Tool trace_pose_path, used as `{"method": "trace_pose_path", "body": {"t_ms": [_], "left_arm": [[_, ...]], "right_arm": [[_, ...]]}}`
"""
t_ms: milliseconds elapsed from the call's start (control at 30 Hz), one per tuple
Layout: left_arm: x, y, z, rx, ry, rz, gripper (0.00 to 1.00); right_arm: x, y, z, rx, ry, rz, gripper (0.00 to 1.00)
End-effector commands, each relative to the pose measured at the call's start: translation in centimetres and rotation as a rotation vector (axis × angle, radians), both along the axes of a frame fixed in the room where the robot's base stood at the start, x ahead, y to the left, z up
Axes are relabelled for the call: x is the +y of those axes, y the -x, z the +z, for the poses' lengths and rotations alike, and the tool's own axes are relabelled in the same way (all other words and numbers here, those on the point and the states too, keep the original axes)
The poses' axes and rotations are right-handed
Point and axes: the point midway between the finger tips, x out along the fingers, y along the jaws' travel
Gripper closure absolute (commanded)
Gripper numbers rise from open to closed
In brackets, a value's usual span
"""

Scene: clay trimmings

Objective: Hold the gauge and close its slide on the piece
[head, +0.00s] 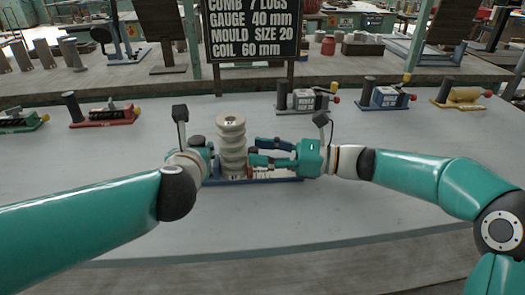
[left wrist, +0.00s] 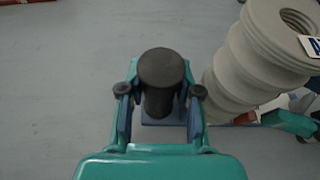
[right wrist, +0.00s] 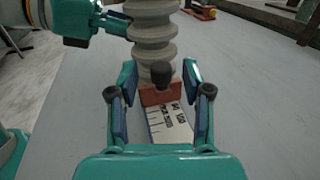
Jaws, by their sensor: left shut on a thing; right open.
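The gauge (head: 285,180) is a long blue base lying on the grey table. Its dark post (left wrist: 160,85) stands at the left end, and my left gripper (left wrist: 160,100) is shut on it. The piece, a pale ribbed clay column (head: 232,135), stands upright on the gauge beside the post. The red slide (right wrist: 160,96) with its black knob (right wrist: 161,72) is on the other side of the piece, above a white scale (right wrist: 170,128). My right gripper (right wrist: 160,88) is open, one finger on each side of the slide. Whether the slide touches the piece, I cannot tell.
Other gauge-like fixtures, including a red one (head: 103,116) and a yellow one (head: 463,96), stand along the back of the table. A dark sign board (head: 252,30) stands behind. The front of the table is clear.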

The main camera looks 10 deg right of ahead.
Motion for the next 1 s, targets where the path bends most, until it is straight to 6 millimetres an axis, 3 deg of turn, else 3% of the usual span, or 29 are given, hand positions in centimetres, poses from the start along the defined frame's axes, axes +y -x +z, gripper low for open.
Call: {"method": "trace_pose_path", "body": {"t_ms": [267, 600, 1000], "left_arm": [[-0.12, 0.08, -0.66, 0.013, -0.002, -0.003, 1.00], [-0.12, 0.08, -0.66, 0.013, -0.002, -0.003, 1.00], [-0.12, 0.07, -0.66, 0.013, -0.002, -0.003, 1.00]], "right_arm": [[0.18, -0.10, -0.04, 0.000, 0.000, -0.001, 0.51], [0.17, -0.06, -0.03, -0.001, 0.000, -0.001, 1.00], [0.43, -0.05, -0.03, 0.000, -0.001, 0.001, 1.00]]}}
